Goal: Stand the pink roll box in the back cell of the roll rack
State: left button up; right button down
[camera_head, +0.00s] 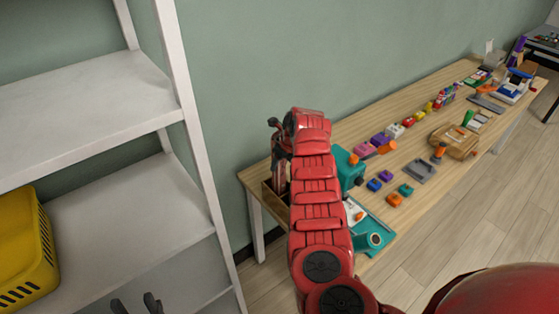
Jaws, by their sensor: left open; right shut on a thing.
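My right arm reaches across the middle, and its gripper (277,150) is at the left end of the wooden table, partly hidden behind the arm. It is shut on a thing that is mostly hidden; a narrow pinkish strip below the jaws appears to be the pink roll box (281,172). A brown wooden box, which seems to be the roll rack (269,201), stands at the table's left end just below this gripper. The arm hides much of it, so its cells cannot be told apart. My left gripper (138,306) is open and empty at the bottom left, in front of the shelf.
A white shelf unit (95,95) with a yellow basket (30,250) stands at the left. On the table (340,130), a teal block (347,168), a teal tray (378,222) and several small coloured pieces lie right of my arm. A green wall is behind.

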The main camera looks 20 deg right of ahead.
jog(key=shift+f, duration=0.6)
jog(key=shift+c, duration=2)
grip_release()
jog(key=shift+r, duration=0.15)
jog(key=b+v, duration=0.3)
jog(key=v, duration=1)
jog(key=shift+w+b, duration=0.15)
jog(key=shift+b, duration=0.2)
